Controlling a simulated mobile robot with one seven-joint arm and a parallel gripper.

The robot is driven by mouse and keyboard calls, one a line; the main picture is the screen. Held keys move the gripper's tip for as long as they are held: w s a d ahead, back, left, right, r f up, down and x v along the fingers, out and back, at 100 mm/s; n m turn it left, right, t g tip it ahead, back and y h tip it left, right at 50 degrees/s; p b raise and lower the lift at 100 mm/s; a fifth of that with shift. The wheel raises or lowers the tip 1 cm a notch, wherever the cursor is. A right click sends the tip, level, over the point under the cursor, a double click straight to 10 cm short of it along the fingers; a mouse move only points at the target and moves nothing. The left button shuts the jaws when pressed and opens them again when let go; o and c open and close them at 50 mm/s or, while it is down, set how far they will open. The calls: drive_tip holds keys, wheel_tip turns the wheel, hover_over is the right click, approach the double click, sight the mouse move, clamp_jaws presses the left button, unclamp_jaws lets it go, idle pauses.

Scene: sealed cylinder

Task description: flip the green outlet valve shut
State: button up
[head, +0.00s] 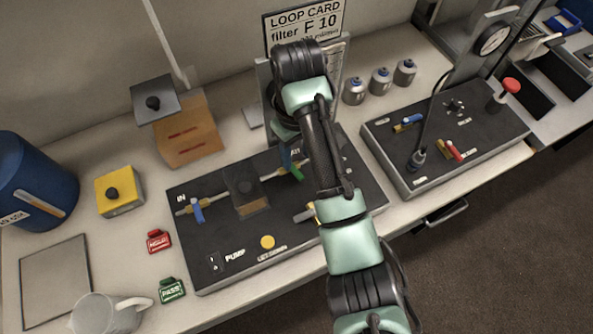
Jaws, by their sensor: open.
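The green outlet valve handle (297,174) sits on the brass pipe at the upper right of the dark panel (215,277), by a partly covered label. It stands out at an angle to the pipe. My arm reaches over the panel and bends down at the back. My gripper (287,148) is open and points down just behind and above the green handle. My forearm partly hides it, and I cannot tell whether it touches the handle. The blue inlet valve handle (198,211) lies across the pipe at the left, by the IN label.
A second panel (450,130) with small valves and a red knob (511,85) is at right. Several small canisters (380,81) stand behind. A yellow button box (119,192), blue drum (36,185), red tag (159,241), green tag (171,290) and mug (92,314) are left.

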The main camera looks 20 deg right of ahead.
sight(297, 172)
wheel_tip(297, 172, down, 6)
drive_tip(key=shift+p, duration=0.5)
drive_tip(key=shift+c, duration=0.3)
clamp_jaws()
